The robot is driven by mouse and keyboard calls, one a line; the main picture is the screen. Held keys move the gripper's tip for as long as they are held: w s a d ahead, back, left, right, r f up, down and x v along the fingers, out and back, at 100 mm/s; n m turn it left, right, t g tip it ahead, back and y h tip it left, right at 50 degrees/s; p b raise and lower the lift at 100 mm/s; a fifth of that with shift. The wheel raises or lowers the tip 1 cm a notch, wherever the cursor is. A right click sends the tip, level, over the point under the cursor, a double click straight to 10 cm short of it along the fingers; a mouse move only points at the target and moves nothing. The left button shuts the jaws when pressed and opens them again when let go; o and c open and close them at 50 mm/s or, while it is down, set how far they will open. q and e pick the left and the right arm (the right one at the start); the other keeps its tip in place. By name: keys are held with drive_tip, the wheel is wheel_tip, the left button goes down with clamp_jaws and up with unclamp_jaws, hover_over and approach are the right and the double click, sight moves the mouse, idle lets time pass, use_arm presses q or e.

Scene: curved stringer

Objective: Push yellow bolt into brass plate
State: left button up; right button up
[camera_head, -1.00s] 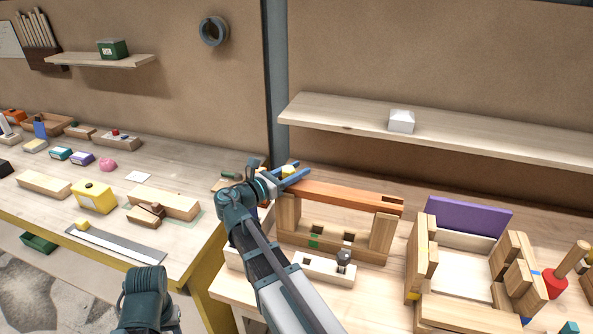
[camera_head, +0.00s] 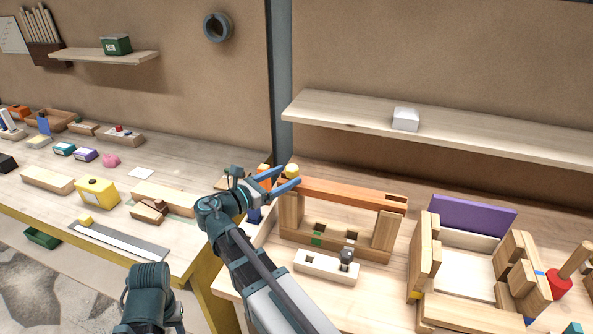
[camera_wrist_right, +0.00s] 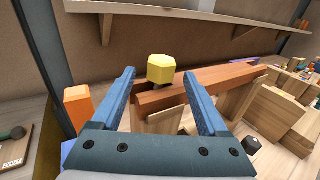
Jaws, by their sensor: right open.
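The yellow bolt (camera_head: 292,170) has a hexagonal head and stands upright at the left end of the reddish-brown beam (camera_head: 345,194). In the right wrist view its head (camera_wrist_right: 161,70) shows above the beam (camera_wrist_right: 215,80), with a short dark collar beneath it. I cannot make out the brass plate as a separate part. My right gripper (camera_head: 288,177) is open and empty. Its blue fingers lie to the left and right of the bolt in the right wrist view (camera_wrist_right: 159,76), clear of its head. My left gripper is not in view.
Wooden uprights (camera_head: 382,236) carry the beam. A pale block with holes (camera_head: 318,266) lies in front. An orange block (camera_wrist_right: 79,106) stands left of the fingers. A shelf (camera_head: 450,125) runs above, and a wooden frame with a purple panel (camera_head: 470,214) stands right.

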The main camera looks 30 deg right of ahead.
drive_tip(key=s+a, duration=0.1)
drive_tip(key=a, duration=0.7)
drive_tip(key=shift+s+r, duration=0.2)
drive_tip(key=shift+s, duration=0.1)
